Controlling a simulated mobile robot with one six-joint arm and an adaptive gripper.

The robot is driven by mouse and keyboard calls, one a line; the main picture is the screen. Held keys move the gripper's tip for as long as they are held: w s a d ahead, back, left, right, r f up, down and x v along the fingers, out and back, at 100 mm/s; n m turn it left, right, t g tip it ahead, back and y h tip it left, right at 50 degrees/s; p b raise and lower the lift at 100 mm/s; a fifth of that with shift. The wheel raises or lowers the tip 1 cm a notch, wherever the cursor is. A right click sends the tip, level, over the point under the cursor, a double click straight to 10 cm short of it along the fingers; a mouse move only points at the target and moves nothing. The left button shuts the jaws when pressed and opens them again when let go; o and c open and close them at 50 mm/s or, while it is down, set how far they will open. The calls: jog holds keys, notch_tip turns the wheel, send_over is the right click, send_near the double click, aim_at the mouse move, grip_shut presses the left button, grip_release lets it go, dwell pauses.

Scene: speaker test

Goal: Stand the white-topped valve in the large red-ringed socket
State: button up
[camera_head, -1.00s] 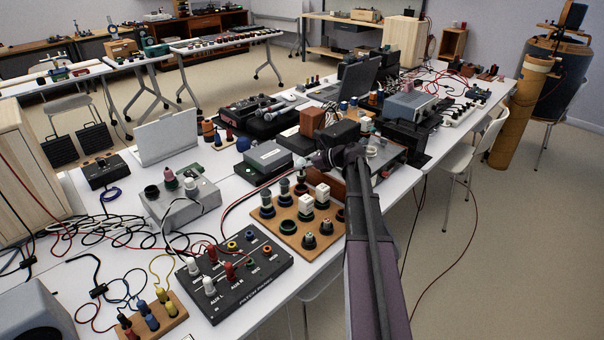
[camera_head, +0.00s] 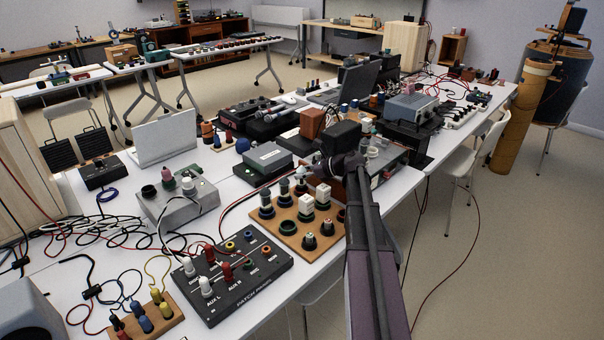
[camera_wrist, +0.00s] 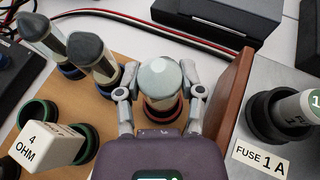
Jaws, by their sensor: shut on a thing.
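The white-topped valve (camera_wrist: 160,76) is between the fingers of my gripper (camera_wrist: 157,92) in the wrist view, its pale round top facing the camera. The gripper is shut on it. Part of the large red-ringed socket (camera_wrist: 177,113) shows directly below the valve, at the wooden board (camera_wrist: 108,128). The valve hides most of this socket, and I cannot tell whether its base is seated or just above. In the head view my gripper (camera_head: 318,163) is over the back right of the board, and the valve is not clearly visible.
Two dark valves (camera_wrist: 95,60) stand left of my gripper. A 4 OHM block (camera_wrist: 47,145) stands at lower left on the board. A brown upright panel (camera_wrist: 228,95) is close on the right, beside a grey box with a fuse (camera_wrist: 297,107). A cable (camera_wrist: 150,28) runs behind.

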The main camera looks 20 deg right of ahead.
jog(key=shift+f, duration=0.25)
jog(key=o, duration=1.2)
jog(key=shift+c, duration=0.2)
jog(key=shift+r, duration=0.2)
jog(key=shift+r, duration=0.2)
jog(key=shift+s+d+r+p, duration=0.15)
jog(key=shift+s+d+p, duration=0.05)
jog(key=shift+p, duration=0.25)
jog(key=p+v, duration=0.4)
jog(key=v, duration=0.7)
jog(key=shift+s+d, duration=0.1)
jog(key=shift+s, duration=0.05)
